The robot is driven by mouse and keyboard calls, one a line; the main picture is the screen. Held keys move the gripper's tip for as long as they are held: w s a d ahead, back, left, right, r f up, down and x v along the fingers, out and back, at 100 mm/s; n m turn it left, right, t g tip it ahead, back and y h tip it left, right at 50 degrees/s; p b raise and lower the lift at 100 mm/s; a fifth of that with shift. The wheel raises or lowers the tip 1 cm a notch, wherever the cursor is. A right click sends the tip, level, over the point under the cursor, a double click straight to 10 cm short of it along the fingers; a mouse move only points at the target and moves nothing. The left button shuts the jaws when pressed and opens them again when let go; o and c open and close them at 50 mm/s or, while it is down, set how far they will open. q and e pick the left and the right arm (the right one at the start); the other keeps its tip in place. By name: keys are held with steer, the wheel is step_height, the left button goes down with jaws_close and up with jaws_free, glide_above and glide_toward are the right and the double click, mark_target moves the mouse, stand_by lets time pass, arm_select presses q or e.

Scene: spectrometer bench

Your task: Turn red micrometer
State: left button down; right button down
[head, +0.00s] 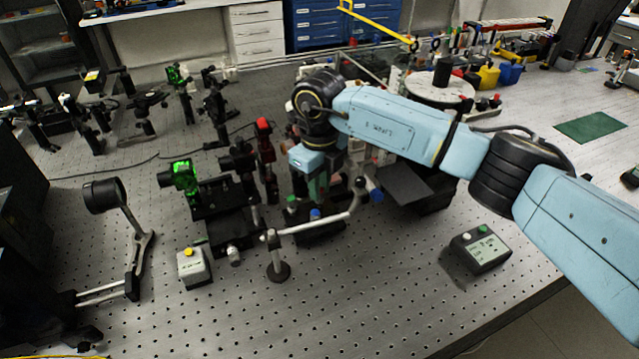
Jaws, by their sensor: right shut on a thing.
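My right gripper (317,186) reaches down over the middle of the bench. It is shut on the red micrometer, which its jaws and wrist hide almost wholly. A green knob (292,203) and a blue knob (315,214) show just below and beside the jaws, on a dark stage (318,232). I cannot tell from this view how far the micrometer is turned. My left gripper is not in view.
A jointed metal arm on a post (278,268) stands close in front of the gripper. A red-topped mount (264,140) and a green-lit mount (185,176) stand to the left. The front bench surface (370,305) is clear.

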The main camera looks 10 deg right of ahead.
steer(key=c, duration=1.3)
jaws_free()
steer(key=shift+c, duration=0.2)
steer(key=shift+r, duration=0.1)
step_height(320, 180, up, 13)
steer(key=shift+r, duration=0.15)
